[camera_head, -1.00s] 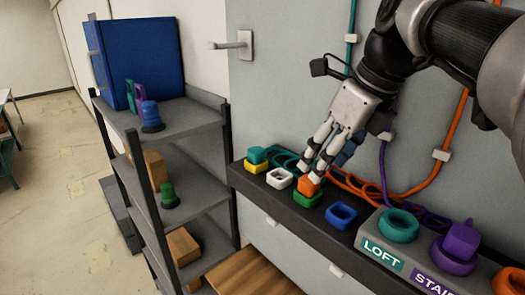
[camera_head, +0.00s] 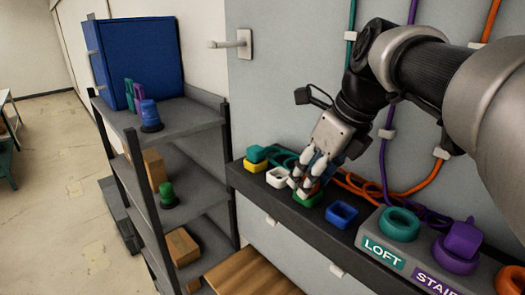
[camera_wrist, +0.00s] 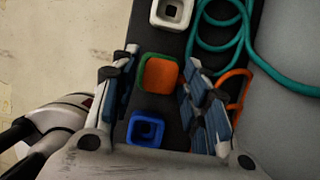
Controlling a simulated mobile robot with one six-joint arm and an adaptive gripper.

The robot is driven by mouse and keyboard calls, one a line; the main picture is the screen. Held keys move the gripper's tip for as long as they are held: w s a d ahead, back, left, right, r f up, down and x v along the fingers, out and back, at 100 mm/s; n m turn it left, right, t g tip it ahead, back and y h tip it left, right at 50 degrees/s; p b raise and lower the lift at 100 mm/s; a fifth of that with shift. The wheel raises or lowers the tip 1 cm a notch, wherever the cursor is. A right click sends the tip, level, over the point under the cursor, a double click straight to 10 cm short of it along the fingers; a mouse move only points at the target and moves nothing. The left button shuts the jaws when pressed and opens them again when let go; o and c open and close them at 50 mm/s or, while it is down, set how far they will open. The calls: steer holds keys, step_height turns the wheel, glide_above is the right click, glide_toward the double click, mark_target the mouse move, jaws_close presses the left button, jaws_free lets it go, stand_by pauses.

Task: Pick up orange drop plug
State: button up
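The orange drop plug (camera_wrist: 163,74) is a block with rounded corners. It sits in a green socket (camera_head: 309,200) on the dark ledge, and the green rim (camera_wrist: 143,66) shows beside it in the wrist view. In the head view the plug is mostly hidden behind my fingers. My gripper (camera_head: 301,188) is low over the green socket and points down. In the wrist view my gripper (camera_wrist: 157,72) is open, with one finger on each side of the plug. Contact with the plug cannot be made out.
A white socket (camera_head: 278,177) and a blue socket (camera_head: 341,214) flank the green one closely. A teal plug (camera_head: 256,154) is in a yellow socket (camera_head: 256,166). Orange and teal cords lie behind. A LOFT/STAIR box (camera_head: 372,246) stands right; a grey shelf (camera_head: 178,123) stands left.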

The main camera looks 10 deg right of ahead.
steer(key=c, duration=0.8)
step_height(320, 180, up, 20)
steer(key=p, duration=0.6)
steer(key=shift+r+p, duration=0.1)
steer(key=shift+p, duration=0.2)
steer(key=s+d, duration=0.4)
steer(key=s, duration=0.2)
steer(key=shift+s+d+b, duration=0.25)
steer(key=shift+d+b, duration=0.1)
steer(key=shift+b, duration=0.1)
